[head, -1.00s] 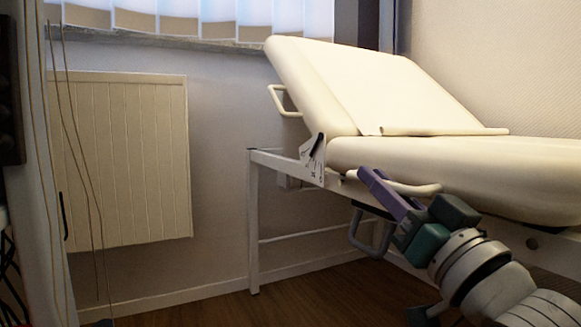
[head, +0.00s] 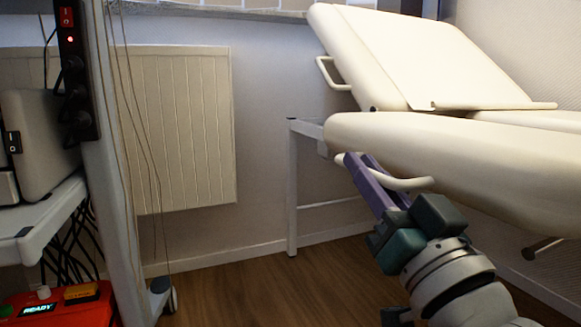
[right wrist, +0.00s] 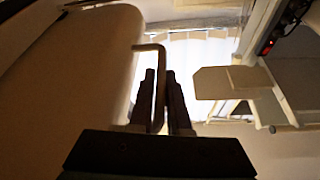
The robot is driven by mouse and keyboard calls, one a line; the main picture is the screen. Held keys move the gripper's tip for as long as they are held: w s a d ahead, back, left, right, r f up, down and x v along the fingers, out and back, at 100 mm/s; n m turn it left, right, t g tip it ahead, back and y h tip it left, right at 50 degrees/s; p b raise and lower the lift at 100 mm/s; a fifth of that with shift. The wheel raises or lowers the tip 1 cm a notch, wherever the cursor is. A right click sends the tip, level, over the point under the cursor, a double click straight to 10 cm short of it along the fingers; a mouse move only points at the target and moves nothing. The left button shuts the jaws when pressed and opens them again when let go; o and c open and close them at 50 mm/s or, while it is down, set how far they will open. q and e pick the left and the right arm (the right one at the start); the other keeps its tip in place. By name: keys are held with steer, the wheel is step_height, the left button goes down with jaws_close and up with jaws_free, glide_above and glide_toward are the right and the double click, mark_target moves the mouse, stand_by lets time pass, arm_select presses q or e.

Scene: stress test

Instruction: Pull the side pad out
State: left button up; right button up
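The side pad (head: 450,145) is a long cream cushion on the near side of the treatment couch, standing out past the couch's white frame. A white bar handle (head: 412,184) runs below its near edge. My right gripper (head: 362,168), with purple fingers, is at the left part of this handle. In the right wrist view the handle (right wrist: 159,75) passes between the two dark fingers (right wrist: 162,95), which look closed on it. The pad (right wrist: 75,75) fills the left of that view. My left gripper is not in view.
The couch's raised backrest (head: 430,60) stands behind the pad. A radiator (head: 180,130) is on the back wall. At the left stand a cart (head: 55,220) with cables and a red box (head: 60,308). Wooden floor (head: 250,290) between cart and couch is clear.

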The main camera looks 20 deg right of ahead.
steer(key=o, duration=0.4)
steer(key=shift+d, duration=0.15)
steer(key=shift+o, duration=0.2)
steer(key=shift+s+f, duration=0.1)
steer(key=shift+s, duration=0.15)
steer(key=p+v, duration=0.3)
steer(key=v, duration=0.6)
steer(key=shift+s, duration=0.2)
steer(key=shift+f, duration=0.1)
